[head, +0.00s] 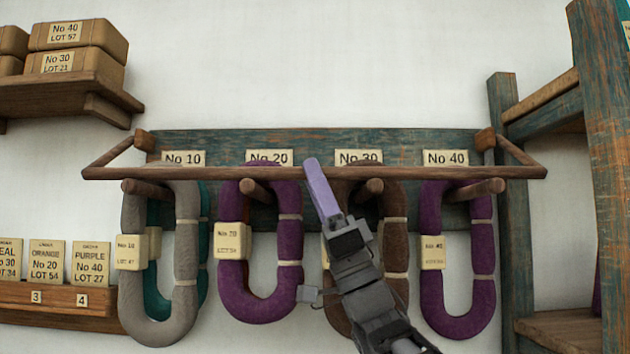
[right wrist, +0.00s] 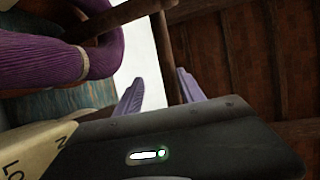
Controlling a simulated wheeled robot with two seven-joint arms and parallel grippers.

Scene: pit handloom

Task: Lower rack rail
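The rack rail (head: 420,173) is a long wooden bar across the front of the blue-green yarn rack (head: 330,140), joined by side arms to end blocks. It is at about the height of the pegs, just above their front ends in the head view. My right gripper (head: 312,165) overlaps the rail's middle between the No 20 and No 30 labels. In the right wrist view, its lavender fingers (right wrist: 160,76) are apart, with a dark wooden bar, apparently the rail (right wrist: 160,50), showing between them. Contact cannot be told. My left gripper is out of view.
Grey, purple and brown skeins (head: 260,300) hang from pegs beneath the rail; teal yarn is behind the grey one. Boxes fill a shelf (head: 60,95) at upper left; labelled cards stand on a ledge (head: 60,300) below. A wooden frame (head: 605,180) stands at right.

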